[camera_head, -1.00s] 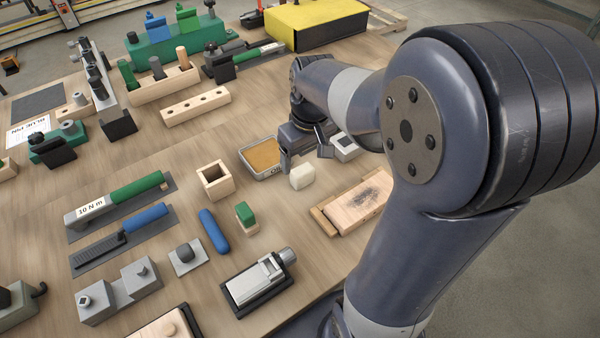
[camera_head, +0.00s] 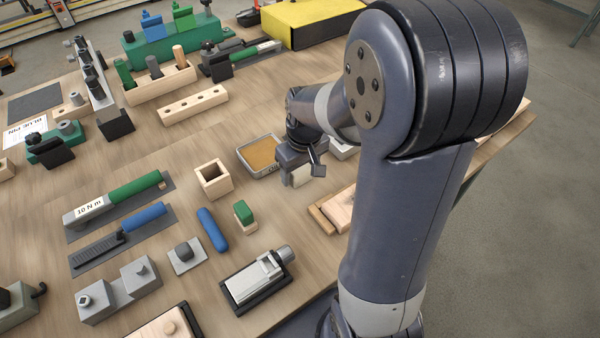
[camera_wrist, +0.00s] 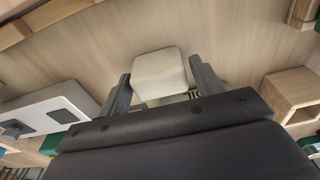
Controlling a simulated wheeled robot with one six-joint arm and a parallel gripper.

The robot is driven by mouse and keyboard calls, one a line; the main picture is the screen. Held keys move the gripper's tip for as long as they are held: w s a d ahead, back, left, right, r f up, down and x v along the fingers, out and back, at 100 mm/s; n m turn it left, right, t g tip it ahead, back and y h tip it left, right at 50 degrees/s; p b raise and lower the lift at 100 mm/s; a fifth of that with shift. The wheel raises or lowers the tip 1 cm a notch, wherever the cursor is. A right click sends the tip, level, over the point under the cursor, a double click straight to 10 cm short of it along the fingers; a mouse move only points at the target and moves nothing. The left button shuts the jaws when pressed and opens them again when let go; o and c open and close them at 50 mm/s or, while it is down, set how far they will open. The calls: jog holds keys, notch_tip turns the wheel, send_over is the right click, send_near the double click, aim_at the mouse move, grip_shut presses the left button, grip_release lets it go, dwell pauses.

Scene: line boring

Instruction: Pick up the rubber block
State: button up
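The rubber block, which I take to be the cream-white block (camera_wrist: 160,75), sits on the wooden table top. In the wrist view one finger of my gripper stands on each side of the block. The fingers look open, with narrow gaps beside the block, and no firm contact shows.
A metal tray with an orange-brown pad (camera_head: 262,153) lies just left of my gripper. An open wooden box (camera_head: 213,179) stands farther left. A wooden block on a base (camera_head: 340,208) and a grey block (camera_head: 343,150) are close on the right.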

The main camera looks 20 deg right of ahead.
jog(key=c, duration=0.8)
jog(key=shift+o, duration=0.2)
notch_tip(320, 180, up, 10)
jog(key=o, duration=0.4)
jog(key=c, duration=0.5)
